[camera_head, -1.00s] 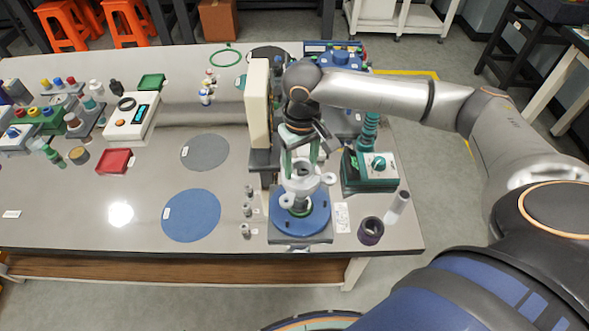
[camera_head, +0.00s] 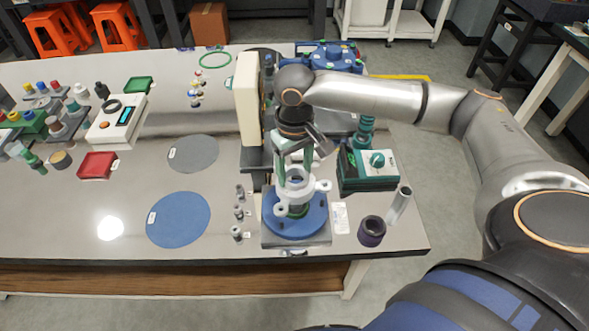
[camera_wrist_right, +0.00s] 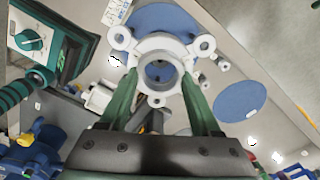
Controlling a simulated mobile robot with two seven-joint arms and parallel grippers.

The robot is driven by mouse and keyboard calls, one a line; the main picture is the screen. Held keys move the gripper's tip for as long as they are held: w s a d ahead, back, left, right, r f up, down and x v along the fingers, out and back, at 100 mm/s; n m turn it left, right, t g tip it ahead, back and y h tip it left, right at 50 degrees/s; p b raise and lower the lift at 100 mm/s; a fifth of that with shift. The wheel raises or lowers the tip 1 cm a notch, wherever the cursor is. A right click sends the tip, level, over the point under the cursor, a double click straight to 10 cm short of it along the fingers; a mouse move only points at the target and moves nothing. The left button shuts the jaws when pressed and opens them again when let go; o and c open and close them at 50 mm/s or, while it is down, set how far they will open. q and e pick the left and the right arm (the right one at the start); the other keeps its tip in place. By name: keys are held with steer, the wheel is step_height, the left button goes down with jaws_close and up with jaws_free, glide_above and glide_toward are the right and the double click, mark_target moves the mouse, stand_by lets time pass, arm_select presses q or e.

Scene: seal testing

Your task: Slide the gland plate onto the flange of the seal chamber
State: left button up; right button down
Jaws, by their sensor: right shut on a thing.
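The gland plate (camera_head: 295,190) is a white ring with several round ears around a central bore. My right gripper (camera_head: 293,168) is shut on it with green fingers; the plate also shows between the fingertips in the right wrist view (camera_wrist_right: 158,62). The plate is over a blue round base (camera_head: 313,222) near the table's front edge. A green part (camera_head: 298,211), likely of the seal chamber, shows just under the plate. The plate hides most of the chamber and its flange, so I cannot tell whether they touch. My left gripper is not in view.
A cream upright housing (camera_head: 247,98) stands close behind and left of the gripper. Several small metal pieces (camera_head: 238,212) stand left of the base. A flat blue disc (camera_head: 179,220) lies farther left.

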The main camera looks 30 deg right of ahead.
stand_by(0.4)
steer(key=shift+f+p, duration=0.45)
steer(key=shift+f, duration=1.05)
steer(key=shift+f, duration=0.15)
steer(key=shift+f, duration=0.75)
steer(key=shift+f, duration=0.2)
steer(key=shift+f+p, duration=0.25)
steer(key=shift+p, duration=0.15)
steer(key=shift+f, duration=0.15)
